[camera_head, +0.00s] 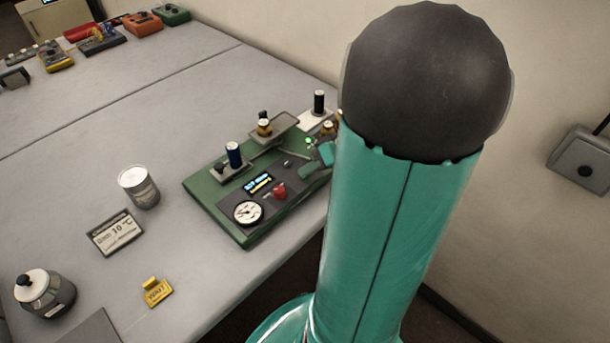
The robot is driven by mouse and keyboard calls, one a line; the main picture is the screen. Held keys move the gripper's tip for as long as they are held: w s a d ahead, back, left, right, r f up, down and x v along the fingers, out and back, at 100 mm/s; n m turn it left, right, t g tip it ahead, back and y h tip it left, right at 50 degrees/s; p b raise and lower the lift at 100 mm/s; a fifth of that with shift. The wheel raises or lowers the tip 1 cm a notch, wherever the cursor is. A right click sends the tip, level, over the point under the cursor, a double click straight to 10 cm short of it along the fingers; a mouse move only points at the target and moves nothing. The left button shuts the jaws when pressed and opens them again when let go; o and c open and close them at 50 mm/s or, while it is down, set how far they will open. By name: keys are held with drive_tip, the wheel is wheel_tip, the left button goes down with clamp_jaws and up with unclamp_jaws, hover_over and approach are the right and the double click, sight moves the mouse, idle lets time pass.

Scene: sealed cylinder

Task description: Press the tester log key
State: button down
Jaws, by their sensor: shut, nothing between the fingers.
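The tester (212,205) is a green box near the table's right edge. Its dark panel carries a lit blue display (258,183), a round white gauge (247,212), a red knob (280,191) and a small grey control (287,164). A green light (309,141) glows near its back right. I cannot tell which control is the log key. My gripper (304,172) is shut and empty, low over the right side of the panel. My teal arm hides the tester's right end and part of the gripper. I cannot tell whether the fingertips touch the panel.
To the left are a white can (138,187), a label sign (115,233), a yellow WAIT tag (157,291) and a lidded jar (45,293). The table's middle is clear.

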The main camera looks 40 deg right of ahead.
drive_tip(key=shift+r, duration=0.55)
wheel_tip(320, 180, up, 5)
idle(0.5)
idle(0.7)
drive_tip(key=a+g, duration=0.1)
drive_tip(key=a, duration=0.1)
drive_tip(key=a+r, duration=0.1)
drive_tip(key=a, duration=0.2)
drive_tip(key=a+r+n+g, duration=0.1)
drive_tip(key=a, duration=0.2)
drive_tip(key=shift+w+a+g+h, duration=0.25)
drive_tip(key=shift+w+g+h, duration=0.05)
drive_tip(key=shift+w, duration=0.1)
drive_tip(key=s+a+r+h, duration=0.2)
drive_tip(key=a, duration=0.5)
drive_tip(key=s+a+r+h, duration=0.2)
drive_tip(key=a+r+h, duration=0.1)
drive_tip(key=a, duration=0.5)
drive_tip(key=shift+s+r+n+t, duration=0.2)
drive_tip(key=shift+n+t, duration=0.1)
drive_tip(key=shift+t, duration=0.1)
